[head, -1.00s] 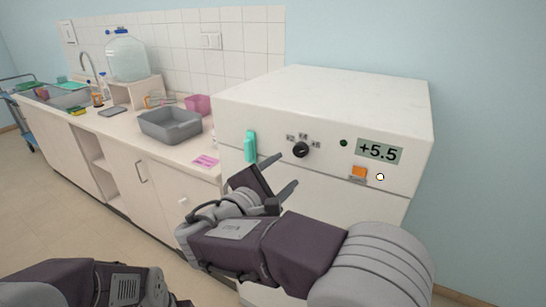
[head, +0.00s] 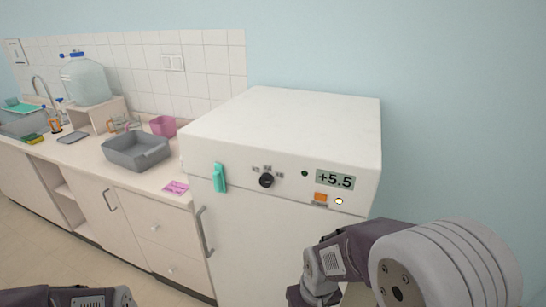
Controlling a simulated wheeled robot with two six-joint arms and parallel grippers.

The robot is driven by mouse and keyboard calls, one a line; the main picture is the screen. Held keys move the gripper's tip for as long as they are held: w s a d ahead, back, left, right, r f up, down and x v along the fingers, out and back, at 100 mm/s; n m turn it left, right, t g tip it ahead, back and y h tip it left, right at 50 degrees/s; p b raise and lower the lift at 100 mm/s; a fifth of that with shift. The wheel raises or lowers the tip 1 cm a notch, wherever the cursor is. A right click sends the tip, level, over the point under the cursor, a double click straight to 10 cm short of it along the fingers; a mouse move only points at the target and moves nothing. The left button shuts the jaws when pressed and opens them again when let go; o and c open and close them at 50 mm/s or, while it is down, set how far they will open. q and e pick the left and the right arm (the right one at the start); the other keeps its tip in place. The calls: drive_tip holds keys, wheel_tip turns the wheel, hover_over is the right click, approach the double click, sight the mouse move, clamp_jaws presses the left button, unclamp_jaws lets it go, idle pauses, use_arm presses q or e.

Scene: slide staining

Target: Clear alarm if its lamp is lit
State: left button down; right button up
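The white cabinet (head: 270,235) has a control panel along its upper front. The panel carries a black knob (head: 266,181), a small dark green lamp (head: 305,173) that looks unlit, and a display (head: 335,180) reading +5.5. Below the display are an orange block (head: 320,197), lamp or button I cannot tell, and a small white round button (head: 339,202). My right arm is in front of the cabinet's lower right, below the panel; its fingertips are not visible. Only a part of my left arm shows at the bottom left, without its gripper.
A teal object (head: 219,178) is on the cabinet front at the left, above a vertical door handle (head: 204,232). The counter to the left holds a grey tub (head: 136,153), a pink container (head: 163,126), pink notes (head: 175,187) and a large water bottle (head: 86,79).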

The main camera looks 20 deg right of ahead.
idle(0.4)
clamp_jaws()
idle(1.6)
